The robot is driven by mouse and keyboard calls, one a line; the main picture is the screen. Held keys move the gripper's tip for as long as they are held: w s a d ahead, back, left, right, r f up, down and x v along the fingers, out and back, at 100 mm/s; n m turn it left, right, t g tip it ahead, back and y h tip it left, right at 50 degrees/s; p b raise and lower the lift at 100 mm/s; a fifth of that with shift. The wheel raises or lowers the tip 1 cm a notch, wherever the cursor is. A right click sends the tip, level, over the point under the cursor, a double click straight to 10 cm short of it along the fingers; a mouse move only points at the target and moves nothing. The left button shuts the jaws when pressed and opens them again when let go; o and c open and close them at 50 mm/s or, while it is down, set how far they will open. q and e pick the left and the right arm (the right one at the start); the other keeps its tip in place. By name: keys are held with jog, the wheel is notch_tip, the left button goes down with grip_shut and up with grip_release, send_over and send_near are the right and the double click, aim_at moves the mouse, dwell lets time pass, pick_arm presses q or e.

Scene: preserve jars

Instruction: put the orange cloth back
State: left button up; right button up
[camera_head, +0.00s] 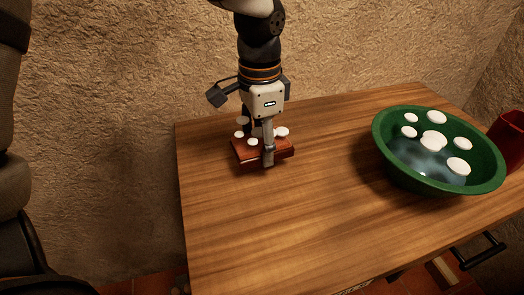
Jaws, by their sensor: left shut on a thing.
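I see nothing that I can clearly make out as an orange cloth. A low reddish-brown block (243,153) lies near the table's back left, with several small white discs (253,142) on or just above it. My left gripper (262,148) points down over this block. One finger reaches down across its front face and the other is mostly hidden behind. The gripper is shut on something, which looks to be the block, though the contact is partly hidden. My right gripper is not in view.
A wooden table (290,225) stands by a rough plaster wall. A green bowl (385,158) at the right holds what looks like water and several white discs (433,141). A red vessel (510,140) is at the right edge. The table's middle and front are clear.

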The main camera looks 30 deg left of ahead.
aim_at(259, 156)
pick_arm(q)
jog(key=shift+a+f, duration=0.2)
jog(key=shift+f, duration=1.45)
jog(key=shift+f, duration=0.1)
jog(key=shift+f, duration=0.15)
jog(key=o, duration=1.3)
jog(key=shift+w+f, duration=0.1)
jog(key=shift+f, duration=0.1)
jog(key=r, duration=1.2)
jog(key=shift+w+d+r+p, duration=0.3)
jog(key=shift+w+r+p, duration=0.05)
jog(key=shift+w, duration=0.05)
